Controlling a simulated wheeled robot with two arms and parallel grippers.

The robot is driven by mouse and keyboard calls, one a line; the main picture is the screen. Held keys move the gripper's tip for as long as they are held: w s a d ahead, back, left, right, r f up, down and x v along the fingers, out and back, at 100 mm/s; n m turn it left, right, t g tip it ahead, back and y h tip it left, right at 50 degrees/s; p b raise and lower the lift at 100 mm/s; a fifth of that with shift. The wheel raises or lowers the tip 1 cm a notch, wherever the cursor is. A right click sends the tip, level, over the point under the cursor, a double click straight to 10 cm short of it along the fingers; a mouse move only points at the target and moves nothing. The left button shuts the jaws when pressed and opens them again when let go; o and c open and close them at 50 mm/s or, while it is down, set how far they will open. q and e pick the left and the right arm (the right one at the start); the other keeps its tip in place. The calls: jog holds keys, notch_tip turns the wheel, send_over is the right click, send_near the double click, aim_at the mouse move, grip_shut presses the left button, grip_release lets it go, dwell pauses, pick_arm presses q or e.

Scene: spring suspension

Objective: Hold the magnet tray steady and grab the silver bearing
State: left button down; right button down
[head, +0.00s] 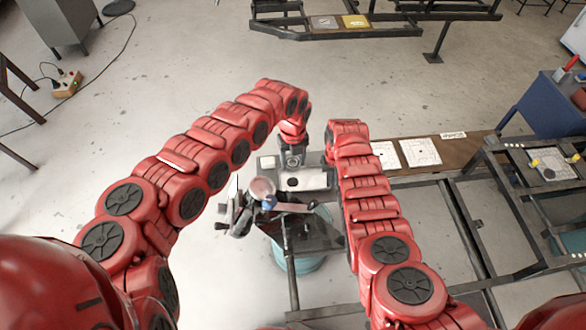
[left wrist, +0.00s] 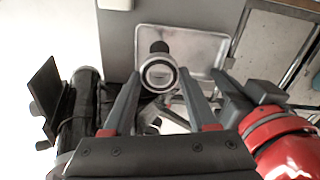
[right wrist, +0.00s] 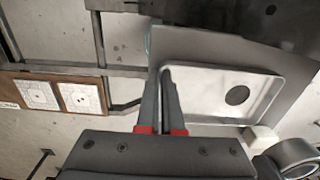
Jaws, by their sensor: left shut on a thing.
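The magnet tray (head: 316,180) is a pale, shallow rectangular tray with a dark round spot on its floor. It also shows in the left wrist view (left wrist: 205,48) and right wrist view (right wrist: 205,85). My left gripper (left wrist: 160,82) is shut on the silver bearing (left wrist: 158,90), a shiny ring between its fingertips, beside the tray. The bearing also shows at the lower right of the right wrist view (right wrist: 291,152). My right gripper (right wrist: 165,72) is shut on the tray's side rim. In the head view, the arms partly hide both gripper tips.
A dark plate (head: 305,234) over a teal bin (head: 295,262) stands in front of the tray. A clamp-like dark part (left wrist: 75,115) is close by my left gripper. Metal frames (head: 440,215) and a brown board with white cards (head: 420,152) lie to the right.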

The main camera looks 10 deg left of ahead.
pick_arm(q)
jog(key=shift+r, duration=0.4)
pick_arm(e)
jog(key=c, duration=1)
grip_release()
notch_tip(320, 180, up, 12)
